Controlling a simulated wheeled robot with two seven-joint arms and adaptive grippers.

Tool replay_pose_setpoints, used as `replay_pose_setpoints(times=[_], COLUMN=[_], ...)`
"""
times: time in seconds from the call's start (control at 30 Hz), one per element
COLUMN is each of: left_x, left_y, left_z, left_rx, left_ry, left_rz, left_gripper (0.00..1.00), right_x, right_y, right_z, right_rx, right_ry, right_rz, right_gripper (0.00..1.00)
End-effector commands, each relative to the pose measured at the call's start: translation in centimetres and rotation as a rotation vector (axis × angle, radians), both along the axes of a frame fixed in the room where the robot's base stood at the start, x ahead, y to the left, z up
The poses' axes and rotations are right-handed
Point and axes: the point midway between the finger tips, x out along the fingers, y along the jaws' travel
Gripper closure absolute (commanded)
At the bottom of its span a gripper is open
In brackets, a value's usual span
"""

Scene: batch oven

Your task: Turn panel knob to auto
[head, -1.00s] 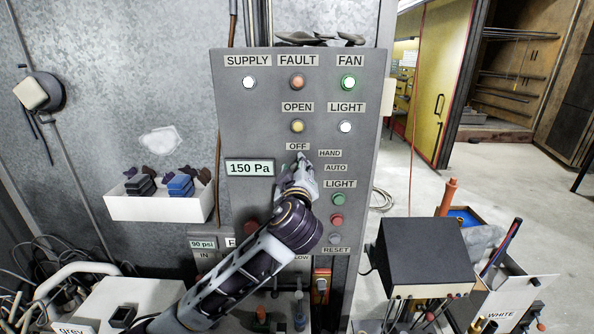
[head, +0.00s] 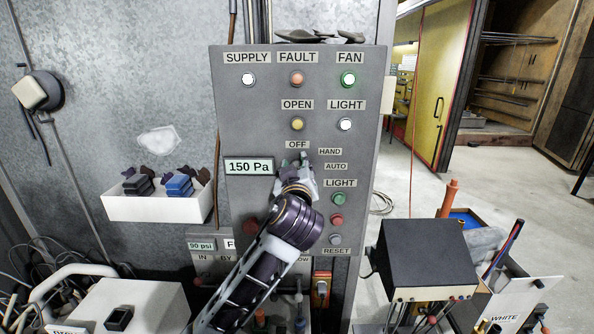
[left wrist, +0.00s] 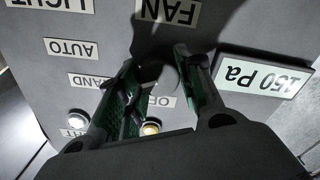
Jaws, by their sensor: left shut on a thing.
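The grey control panel (head: 232,122) stands upright ahead of me. Its knob labels OFF (head: 297,145), HAND (head: 330,151) and AUTO (head: 336,166) show above and right of my left gripper (head: 302,160). The left gripper is shut on the panel knob. In the head view the gripper mostly hides the knob. In the left wrist view the dark knob (left wrist: 152,75) shows in part between the two green-padded fingers, with the labels upside down. I cannot tell which label the knob points at. My right gripper is not in view.
A black box (head: 427,252) stands at the lower right. Open floor lies beyond.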

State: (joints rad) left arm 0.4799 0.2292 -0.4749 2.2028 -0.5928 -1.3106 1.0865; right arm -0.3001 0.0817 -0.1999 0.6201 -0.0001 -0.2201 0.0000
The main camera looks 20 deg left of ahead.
Motion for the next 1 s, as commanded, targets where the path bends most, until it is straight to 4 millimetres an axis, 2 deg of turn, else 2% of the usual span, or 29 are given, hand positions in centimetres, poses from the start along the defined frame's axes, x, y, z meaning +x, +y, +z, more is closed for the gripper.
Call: replay_pose_setpoints(times=[1.0], left_x=[0.1], left_y=[-0.2], left_z=[0.1], left_rx=[0.539], left_ry=[0.158], left_rz=[0.000], left_gripper=[0.88], right_x=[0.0], right_y=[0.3], right_z=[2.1], right_rx=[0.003], right_ry=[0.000], right_rz=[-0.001], right_gripper=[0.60])
